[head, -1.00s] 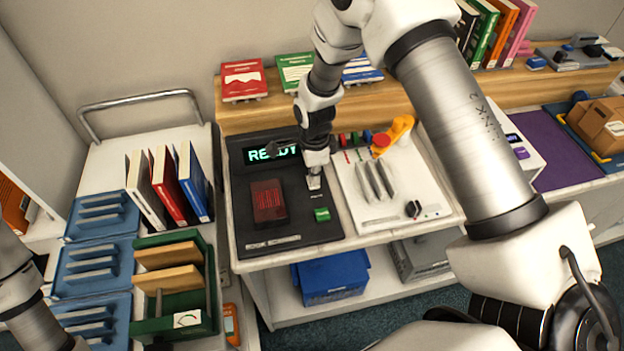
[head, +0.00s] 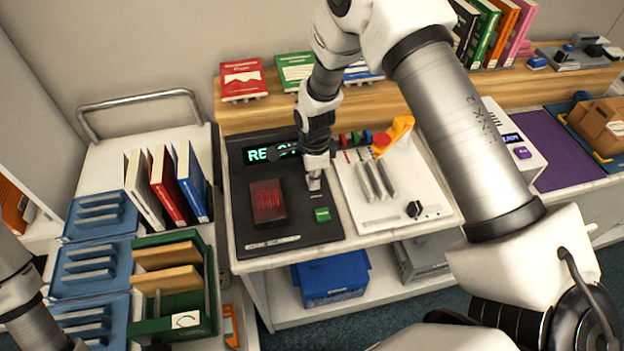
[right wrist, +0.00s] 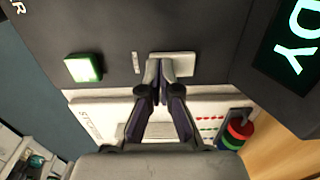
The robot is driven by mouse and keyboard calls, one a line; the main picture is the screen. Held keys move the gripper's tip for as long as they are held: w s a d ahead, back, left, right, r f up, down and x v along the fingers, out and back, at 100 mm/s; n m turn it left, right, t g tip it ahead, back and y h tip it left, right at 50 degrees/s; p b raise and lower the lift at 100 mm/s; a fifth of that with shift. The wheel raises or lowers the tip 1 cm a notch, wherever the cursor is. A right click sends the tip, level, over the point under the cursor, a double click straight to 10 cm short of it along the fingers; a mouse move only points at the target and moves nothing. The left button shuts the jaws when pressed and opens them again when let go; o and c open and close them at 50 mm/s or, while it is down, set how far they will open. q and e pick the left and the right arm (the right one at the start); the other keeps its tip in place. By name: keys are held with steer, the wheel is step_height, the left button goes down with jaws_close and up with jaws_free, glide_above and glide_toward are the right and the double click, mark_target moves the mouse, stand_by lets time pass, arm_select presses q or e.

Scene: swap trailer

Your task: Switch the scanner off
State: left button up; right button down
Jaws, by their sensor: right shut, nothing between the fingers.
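The scanner (head: 290,228) is a dark panel on the white counter, with a red window (head: 268,202) and a green-lettered display. The display (head: 262,154) is partly covered by my arm; in the right wrist view its letters "DY" (right wrist: 295,45) are lit. A green button (head: 322,214) sits at the panel's right side and glows in the right wrist view (right wrist: 83,68). A light switch plate (right wrist: 176,65) lies beside it. My right gripper (head: 313,183) is shut and empty, its fingertips at the plate; contact cannot be told. My left gripper is out of view.
A white panel (head: 400,205) with grey slats, a dark knob and an orange handset stands right of the scanner. Books (head: 190,178) and a green crate (head: 208,322) fill the cart at left. A wooden ledge (head: 240,118) runs behind.

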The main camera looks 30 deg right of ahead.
steer(key=shift+r, duration=0.1)
step_height(320, 180, up, 7)
steer(key=p, duration=0.6)
stand_by(0.4)
steer(key=shift+f, duration=0.2)
